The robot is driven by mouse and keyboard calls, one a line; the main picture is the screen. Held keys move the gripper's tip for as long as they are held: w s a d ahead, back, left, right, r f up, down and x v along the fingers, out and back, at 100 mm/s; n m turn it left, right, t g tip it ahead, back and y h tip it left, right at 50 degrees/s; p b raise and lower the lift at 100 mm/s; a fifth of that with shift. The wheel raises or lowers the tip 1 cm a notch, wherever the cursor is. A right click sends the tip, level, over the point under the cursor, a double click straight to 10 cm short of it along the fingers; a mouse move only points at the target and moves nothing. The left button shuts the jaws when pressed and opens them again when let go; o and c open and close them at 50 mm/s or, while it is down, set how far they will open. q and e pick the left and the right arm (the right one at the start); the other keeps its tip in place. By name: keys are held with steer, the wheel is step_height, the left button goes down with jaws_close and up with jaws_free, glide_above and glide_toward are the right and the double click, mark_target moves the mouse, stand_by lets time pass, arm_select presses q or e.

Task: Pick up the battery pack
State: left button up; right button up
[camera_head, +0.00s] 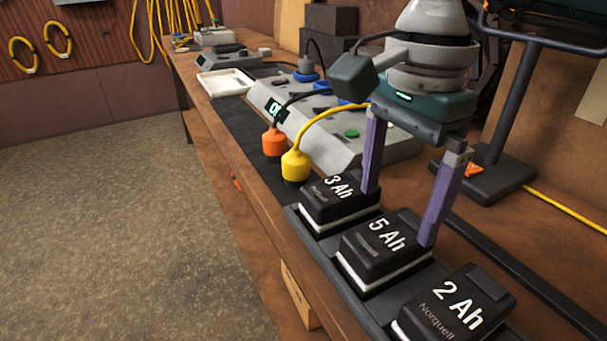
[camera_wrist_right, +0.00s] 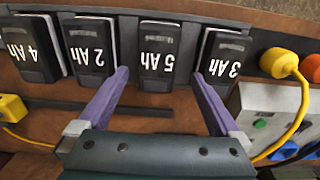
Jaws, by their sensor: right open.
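Several black battery packs stand in a row on a dark rack (camera_head: 335,270) on the bench. The 3 Ah pack (camera_head: 335,203), the 5 Ah pack (camera_head: 372,257) and the 2 Ah pack (camera_head: 440,318) show in the head view; the 4 Ah pack (camera_wrist_right: 32,52) shows only in the wrist view. My right gripper (camera_head: 399,217) is open and empty, its purple fingers pointing down. In the wrist view its fingertips (camera_wrist_right: 159,75) lie on either side of the 5 Ah pack (camera_wrist_right: 158,58). I cannot tell whether they touch it. My left gripper is out of view.
A grey charger console (camera_head: 335,140) with an orange plug (camera_head: 274,143) and a yellow plug (camera_head: 296,165) stands beyond the packs. A dark stand (camera_head: 490,180) is at the right. A white tray (camera_head: 225,82) lies farther back. Floor is clear left of the bench.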

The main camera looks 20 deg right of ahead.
mark_target(390, 233)
steer(key=f, duration=0.6)
steer(key=shift+s+a, duration=0.15)
steer(key=shift+s, duration=0.1)
steer(key=shift+c, duration=0.4)
steer(key=shift+r, duration=0.1)
jaws_close()
